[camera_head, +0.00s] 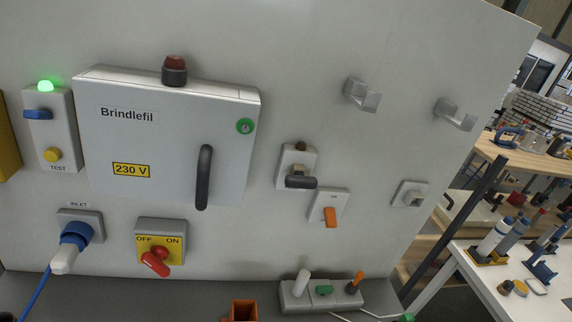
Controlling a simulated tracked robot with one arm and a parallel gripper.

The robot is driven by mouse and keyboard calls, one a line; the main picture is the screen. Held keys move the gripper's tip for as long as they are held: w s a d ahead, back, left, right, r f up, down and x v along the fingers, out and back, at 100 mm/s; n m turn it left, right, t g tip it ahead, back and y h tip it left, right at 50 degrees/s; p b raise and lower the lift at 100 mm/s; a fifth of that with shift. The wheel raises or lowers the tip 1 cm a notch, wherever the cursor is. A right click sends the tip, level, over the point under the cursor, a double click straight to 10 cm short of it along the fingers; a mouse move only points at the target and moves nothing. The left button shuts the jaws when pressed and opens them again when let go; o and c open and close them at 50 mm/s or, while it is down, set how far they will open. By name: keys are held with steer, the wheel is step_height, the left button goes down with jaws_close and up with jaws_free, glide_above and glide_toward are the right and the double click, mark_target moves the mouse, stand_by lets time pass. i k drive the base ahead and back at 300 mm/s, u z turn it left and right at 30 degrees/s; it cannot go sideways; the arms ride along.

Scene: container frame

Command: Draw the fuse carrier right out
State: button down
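A small grey wall unit (291,159) right of the large cabinet has a dark red knob or lamp on top and a black horizontal grip (301,182) across its front. It looks like the fuse holder, with the grip as the front of the fuse carrier. The grip sits against the unit, and how deep it is seated cannot be told. I cannot make out my gripper in this view.
The cabinet (135,145) marked "230 V" has a black handle (203,178). A grey strip (291,297) and an orange-brown object (243,310) are below.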

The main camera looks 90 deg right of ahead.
mark_target(297, 179)
steer(key=z, duration=1.85)
steer(key=k, duration=0.45)
steer(key=z, duration=0.05)
steer(key=i, duration=0.45)
steer(key=u, duration=0.05)
